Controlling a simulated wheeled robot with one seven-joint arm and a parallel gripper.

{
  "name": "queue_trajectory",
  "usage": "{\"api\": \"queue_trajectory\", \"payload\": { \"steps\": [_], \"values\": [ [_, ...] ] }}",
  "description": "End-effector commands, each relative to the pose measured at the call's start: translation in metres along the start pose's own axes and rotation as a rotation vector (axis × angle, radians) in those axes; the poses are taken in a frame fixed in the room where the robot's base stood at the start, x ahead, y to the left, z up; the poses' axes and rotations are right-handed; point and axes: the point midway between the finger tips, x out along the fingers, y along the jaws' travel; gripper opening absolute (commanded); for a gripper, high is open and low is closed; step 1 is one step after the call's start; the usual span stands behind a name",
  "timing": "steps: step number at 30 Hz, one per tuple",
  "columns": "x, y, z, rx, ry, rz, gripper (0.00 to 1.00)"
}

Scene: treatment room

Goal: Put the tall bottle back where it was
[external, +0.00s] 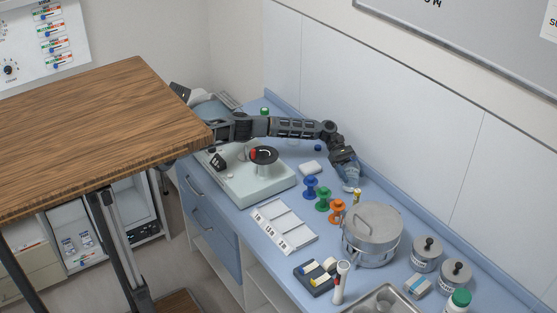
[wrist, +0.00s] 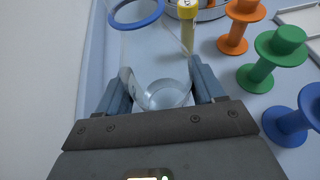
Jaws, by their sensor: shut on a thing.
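My gripper (external: 348,176) is low over the blue counter near the wall, pointing down. Its two blue-grey fingers (wrist: 168,92) are shut on a clear, glass-like vessel (wrist: 178,97), seen between them in the wrist view. In the external view the clear vessel (external: 351,186) shows just below the fingers. Its full height and its base are hidden, and I cannot tell whether it touches the counter. A white bottle with a green cap (external: 459,301) stands at the bottom right. Another green-topped item (external: 264,111) is partly behind my arm.
Blue (external: 310,187), green (external: 323,199) and orange (external: 337,211) spools stand beside my gripper. A yellow-capped vial (wrist: 187,28) and a blue ring (wrist: 136,12) are ahead. A steel pot (external: 371,238), a white tray (external: 284,227) and metal canisters (external: 426,254) crowd the counter.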

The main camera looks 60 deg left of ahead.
Motion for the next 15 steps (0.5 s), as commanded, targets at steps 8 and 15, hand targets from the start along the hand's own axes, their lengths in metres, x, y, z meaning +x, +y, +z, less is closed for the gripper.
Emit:
{"api": "queue_trajectory", "payload": {
  "steps": [8,15],
  "values": [
    [0.0009,0.0001,-0.0024,0.000,0.000,0.000,0.74],
    [0.0010,0.0001,-0.0025,0.000,0.000,0.000,0.93]
  ]
}}
